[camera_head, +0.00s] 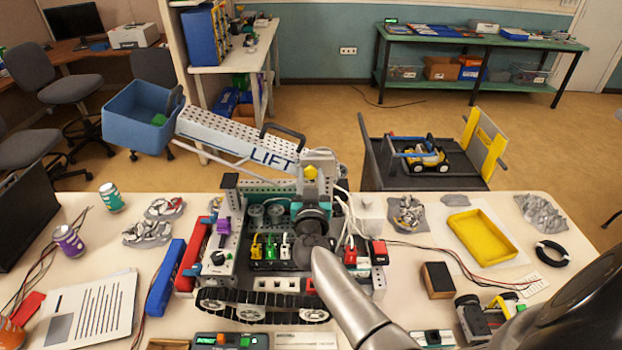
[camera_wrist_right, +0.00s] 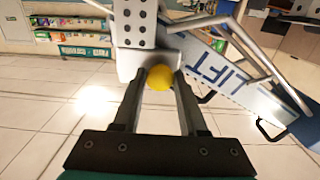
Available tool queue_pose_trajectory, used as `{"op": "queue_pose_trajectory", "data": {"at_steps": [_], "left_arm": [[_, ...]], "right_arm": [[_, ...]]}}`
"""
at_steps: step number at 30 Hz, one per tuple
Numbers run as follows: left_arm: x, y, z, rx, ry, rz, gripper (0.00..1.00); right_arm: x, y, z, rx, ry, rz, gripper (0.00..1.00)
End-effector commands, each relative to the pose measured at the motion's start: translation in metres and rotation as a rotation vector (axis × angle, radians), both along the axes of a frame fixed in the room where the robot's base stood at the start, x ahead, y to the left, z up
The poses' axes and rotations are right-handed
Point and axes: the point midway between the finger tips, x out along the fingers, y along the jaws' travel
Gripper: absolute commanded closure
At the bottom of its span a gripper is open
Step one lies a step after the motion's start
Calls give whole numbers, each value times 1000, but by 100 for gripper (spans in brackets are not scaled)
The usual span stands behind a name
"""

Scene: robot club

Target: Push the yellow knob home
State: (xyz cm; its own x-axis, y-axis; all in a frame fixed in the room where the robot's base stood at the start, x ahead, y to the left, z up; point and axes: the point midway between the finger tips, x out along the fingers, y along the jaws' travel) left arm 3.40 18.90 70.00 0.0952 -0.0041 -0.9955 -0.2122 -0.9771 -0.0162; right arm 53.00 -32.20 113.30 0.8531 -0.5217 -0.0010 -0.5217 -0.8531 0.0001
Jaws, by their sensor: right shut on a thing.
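The yellow knob (camera_head: 310,172) sits on the grey block at the top of the tracked machine (camera_head: 265,295), near the base of the arm marked LIFT (camera_head: 235,142). In the right wrist view the knob (camera_wrist_right: 160,77) shows as a round yellow ball between the two dark fingers, against a pale grey block (camera_wrist_right: 142,60). My right gripper (camera_head: 311,184) is shut on the knob, reaching up over the machine's middle; its fingers (camera_wrist_right: 159,82) are close on either side. The knob's stem is hidden. My left gripper is not in view.
A blue bin (camera_head: 130,135) hangs at the lift arm's far end. A yellow tray (camera_head: 483,236), a dark box (camera_head: 437,280) and a black ring (camera_head: 551,252) lie on the table's right.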

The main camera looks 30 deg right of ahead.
Motion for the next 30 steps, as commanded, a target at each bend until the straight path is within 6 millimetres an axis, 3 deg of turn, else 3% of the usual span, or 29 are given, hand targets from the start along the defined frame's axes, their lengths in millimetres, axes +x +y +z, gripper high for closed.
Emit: {"op": "queue_pose_trajectory", "data": {"at_steps": [8,9,16,25,30], "left_arm": [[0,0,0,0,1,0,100],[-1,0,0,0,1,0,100],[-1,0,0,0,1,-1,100],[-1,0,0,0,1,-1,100],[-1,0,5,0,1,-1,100]], "right_arm": [[2,-2,2,-1,-5,0,100],[1,-2,2,-1,-5,0,54],[1,-1,2,-1,-4,0,28],[-1,0,1,-1,-3,0,28],[-14,9,1,-1,-1,1,28]]}}
